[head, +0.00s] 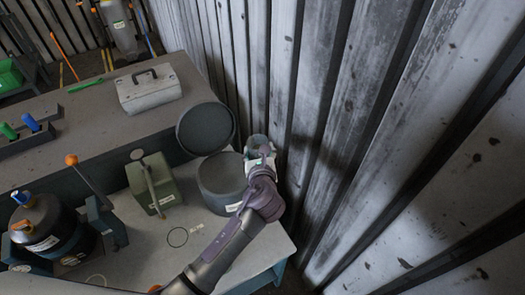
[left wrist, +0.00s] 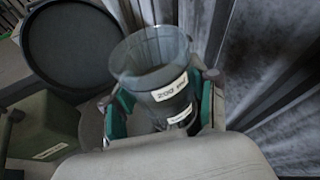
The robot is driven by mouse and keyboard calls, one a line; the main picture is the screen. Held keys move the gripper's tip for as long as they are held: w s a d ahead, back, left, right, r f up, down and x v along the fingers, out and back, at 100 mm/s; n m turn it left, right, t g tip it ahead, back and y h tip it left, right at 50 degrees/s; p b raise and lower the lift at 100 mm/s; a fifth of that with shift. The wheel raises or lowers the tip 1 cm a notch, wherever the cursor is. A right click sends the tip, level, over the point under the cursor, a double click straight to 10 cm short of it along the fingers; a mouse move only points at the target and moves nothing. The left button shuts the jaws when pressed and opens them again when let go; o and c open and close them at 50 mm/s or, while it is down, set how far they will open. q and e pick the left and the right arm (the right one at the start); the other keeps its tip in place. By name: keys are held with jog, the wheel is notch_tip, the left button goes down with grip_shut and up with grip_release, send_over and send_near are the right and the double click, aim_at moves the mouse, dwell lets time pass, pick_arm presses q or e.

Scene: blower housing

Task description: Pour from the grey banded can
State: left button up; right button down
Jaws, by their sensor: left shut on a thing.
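A grey, partly see-through can (left wrist: 150,58) with white label bands, one reading "200", fills the middle of the left wrist view. It also shows at the wall side of the bench in the head view (head: 257,143). My left gripper (left wrist: 163,104) is shut on it, with green-edged fingers on both sides; in the head view the gripper (head: 261,162) is partly hidden by my arm. The can is just right of a round grey drum (head: 221,182) whose round dark lid (head: 206,128) stands open. I cannot tell whether anything is in the can. My right gripper is out of view.
A corrugated metal wall (head: 345,140) stands close to the right of the can. A green box (head: 152,186) with a lever is left of the drum. A dark round vessel (head: 50,225) stands at the left, and a pale case (head: 149,90) lies on the back ledge.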

pick_arm(q)
jog(key=shift+w+a+f+b, duration=0.1)
jog(key=shift+a+f+b, duration=0.3)
jog(key=shift+a, duration=0.2)
jog(key=shift+w+a+f+n+h+b, duration=0.2)
jog(key=shift+a+f+n+h+b, duration=0.2)
jog(key=shift+a+f+n, duration=0.4)
jog(key=shift+r, duration=0.15)
notch_tip(320, 180, down, 2)
jog(key=shift+a+f+g+h, duration=0.15)
jog(key=shift+g+h, duration=0.15)
jog(key=shift+h, duration=0.1)
jog(key=shift+f+b, duration=0.1)
jog(key=shift+b, duration=0.2)
